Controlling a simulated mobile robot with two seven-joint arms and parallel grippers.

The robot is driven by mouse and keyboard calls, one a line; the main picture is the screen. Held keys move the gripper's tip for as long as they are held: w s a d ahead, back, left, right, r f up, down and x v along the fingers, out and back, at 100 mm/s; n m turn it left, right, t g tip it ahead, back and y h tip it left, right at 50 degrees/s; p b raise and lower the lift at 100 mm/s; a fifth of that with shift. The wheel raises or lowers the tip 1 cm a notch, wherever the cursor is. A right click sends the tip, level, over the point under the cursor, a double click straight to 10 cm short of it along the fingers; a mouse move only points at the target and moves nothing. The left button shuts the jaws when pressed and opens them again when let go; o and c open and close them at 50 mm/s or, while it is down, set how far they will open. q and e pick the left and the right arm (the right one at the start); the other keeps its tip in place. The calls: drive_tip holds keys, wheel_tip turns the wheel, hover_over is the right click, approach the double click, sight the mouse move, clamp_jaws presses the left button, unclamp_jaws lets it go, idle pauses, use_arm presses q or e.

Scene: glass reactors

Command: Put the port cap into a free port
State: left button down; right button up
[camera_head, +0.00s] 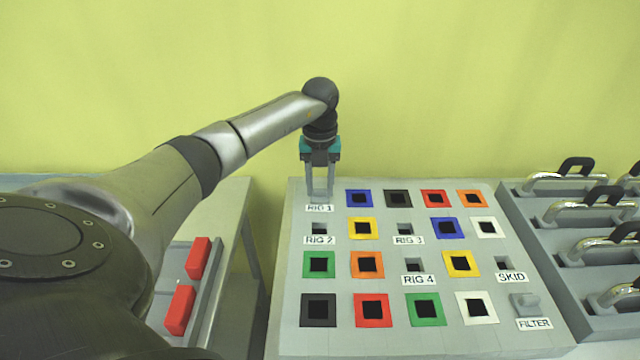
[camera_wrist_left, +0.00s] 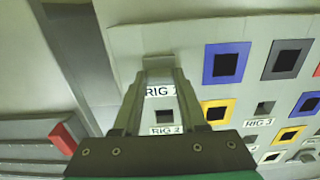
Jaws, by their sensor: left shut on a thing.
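My left gripper (camera_head: 320,188) is at the back left corner of the grey port panel (camera_head: 297,270), pointing down over the spot labelled RIG 1. Its fingers are shut on a grey port cap, which shows between the fingertips in the wrist view (camera_wrist_left: 158,63). The fingers hide part of the cap and its port; I cannot tell how far the cap sits in the port. Small unframed ports show dark and open at RIG 2 (camera_head: 319,228), RIG 3 (camera_head: 404,228), RIG 4 (camera_head: 413,265) and SKID (camera_head: 502,262). A grey cap (camera_head: 525,303) sits at FILTER. My right gripper is not in view.
Several larger square holes with coloured frames, such as the blue one (camera_head: 359,198), fill the panel. A rack with metal handles (camera_head: 563,182) stands at the right. Red blocks (camera_head: 180,310) lie on a bench at the left. A yellow-green wall is behind.

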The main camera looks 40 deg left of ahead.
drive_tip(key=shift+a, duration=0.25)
use_arm(q)
drive_tip(key=shift+c, duration=1.9)
unclamp_jaws()
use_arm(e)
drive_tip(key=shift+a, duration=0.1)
use_arm(q)
drive_tip(key=shift+r, duration=0.2)
wheel_tip(320, 180, up, 15)
drive_tip(key=p, duration=0.3)
drive_tip(key=shift+f, duration=0.15)
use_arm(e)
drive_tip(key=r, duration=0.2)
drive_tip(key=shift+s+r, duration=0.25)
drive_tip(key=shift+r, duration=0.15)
